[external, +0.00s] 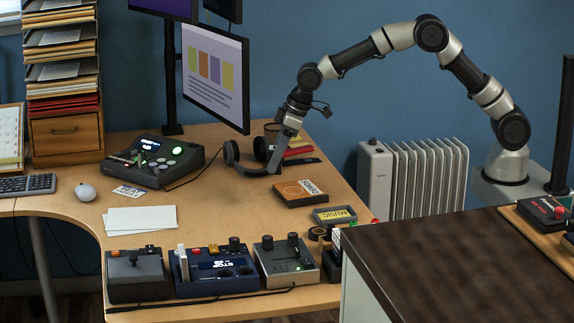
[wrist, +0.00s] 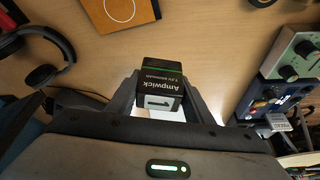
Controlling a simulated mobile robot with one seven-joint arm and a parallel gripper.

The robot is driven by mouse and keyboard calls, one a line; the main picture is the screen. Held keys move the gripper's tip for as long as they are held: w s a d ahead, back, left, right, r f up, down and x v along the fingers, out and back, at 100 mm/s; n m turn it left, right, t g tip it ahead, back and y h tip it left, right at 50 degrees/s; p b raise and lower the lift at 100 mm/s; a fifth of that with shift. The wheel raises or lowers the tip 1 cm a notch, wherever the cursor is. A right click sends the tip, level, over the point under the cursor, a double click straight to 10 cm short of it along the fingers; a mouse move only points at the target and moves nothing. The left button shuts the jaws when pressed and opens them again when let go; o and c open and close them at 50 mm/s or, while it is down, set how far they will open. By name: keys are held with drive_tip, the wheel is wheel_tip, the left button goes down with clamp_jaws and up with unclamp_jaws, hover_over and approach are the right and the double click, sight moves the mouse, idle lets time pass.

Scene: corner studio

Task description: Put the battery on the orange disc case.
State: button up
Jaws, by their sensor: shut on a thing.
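The battery (wrist: 161,84) is a dark box marked "Ampwick" with a green stripe and a white label, held between my gripper's fingers in the wrist view. My gripper (wrist: 160,100) is shut on it. In the external view my gripper (external: 276,168) points down beside the headphones at the back of the desk, and I cannot make out the battery there. The orange disc case (external: 300,193) lies flat on the desk, just right of and nearer than my gripper. In the wrist view the case (wrist: 99,13) is at the top edge, partly cut off, with a white round mark, apart from the battery.
Black headphones (external: 231,153) are close beside my gripper. A yellow-labelled box (external: 334,215) lies nearer than the case. Several control boxes, including a blue one (external: 214,272), line the desk front. Bare desk (external: 232,205) lies left of the case. Monitors stand behind.

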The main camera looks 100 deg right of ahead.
drive_tip(key=m, duration=0.1)
hover_over(294, 189)
drive_tip(key=s+a, duration=0.1)
drive_tip(key=b, duration=0.1)
drive_tip(key=shift+m+h, duration=0.3)
drive_tip(key=shift+h, duration=0.1)
drive_tip(key=f, duration=0.3)
drive_tip(key=f+b, duration=0.1)
drive_tip(key=f, duration=0.2)
drive_tip(key=f+b, duration=0.1)
drive_tip(key=f, duration=0.2)
drive_tip(key=shift+s+d+f, duration=0.15)
drive_tip(key=shift+s+f, duration=0.1)
drive_tip(key=shift+s, duration=0.1)
drive_tip(key=shift+b, duration=0.3)
drive_tip(key=shift+f, duration=0.25)
drive_tip(key=o, duration=1.3)
drive_tip(key=shift+c, duration=0.2)
drive_tip(key=shift+r, duration=0.1)
